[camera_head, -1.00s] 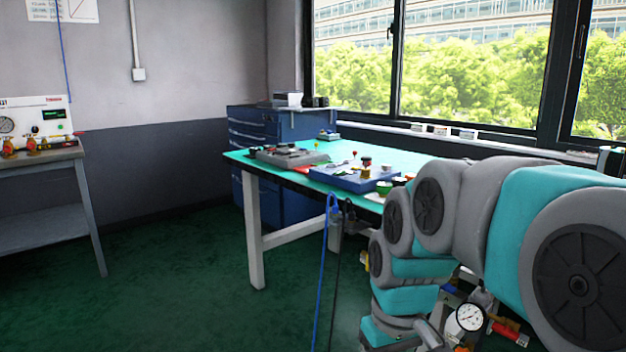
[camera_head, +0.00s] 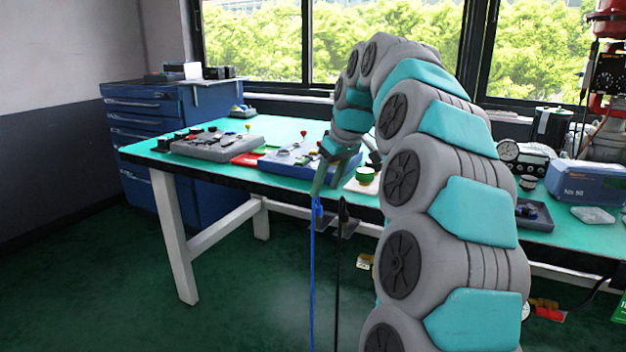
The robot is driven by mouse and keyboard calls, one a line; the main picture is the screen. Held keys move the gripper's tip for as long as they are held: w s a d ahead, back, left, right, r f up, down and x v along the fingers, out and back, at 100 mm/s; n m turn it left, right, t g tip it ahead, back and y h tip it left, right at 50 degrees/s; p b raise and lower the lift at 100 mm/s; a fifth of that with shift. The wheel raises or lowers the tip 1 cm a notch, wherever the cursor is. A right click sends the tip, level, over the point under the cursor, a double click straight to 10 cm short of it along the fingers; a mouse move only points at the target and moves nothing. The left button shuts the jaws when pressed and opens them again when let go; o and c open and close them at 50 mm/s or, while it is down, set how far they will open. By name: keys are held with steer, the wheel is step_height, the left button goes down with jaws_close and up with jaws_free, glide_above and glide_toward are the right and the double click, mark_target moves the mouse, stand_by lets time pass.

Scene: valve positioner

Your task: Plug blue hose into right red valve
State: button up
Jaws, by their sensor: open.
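The blue hose (camera_head: 312,270) hangs down at the front edge of the table, with its blue connector (camera_head: 317,210) at the top. My gripper (camera_head: 321,190) points down from my arched arm, with its fingertips right at the top of the connector. It is open; whether the fingers surround the connector or stop just above it is too small to tell. No valve that I can make out as the right red valve is in view. A red fitting (camera_head: 550,312) shows low at the right, partly hidden by my arm.
A black hose (camera_head: 337,270) hangs close beside the blue one. The turquoise table (camera_head: 290,128) bears a grey tray (camera_head: 215,145), a blue tray (camera_head: 300,160) and a gauge (camera_head: 508,150). A blue cabinet (camera_head: 150,115) stands behind. The floor at the left is clear.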

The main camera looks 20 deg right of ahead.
mark_target(319, 205)
steer(key=shift+f, duration=0.6)
steer(key=x, duration=0.6)
steer(key=shift+w+a+f+p, duration=0.1)
steer(key=shift+w+f+p, duration=0.1)
steer(key=shift+f+p, duration=0.1)
steer(key=shift+r, duration=0.1)
jaws_close()
stand_by(1.4)
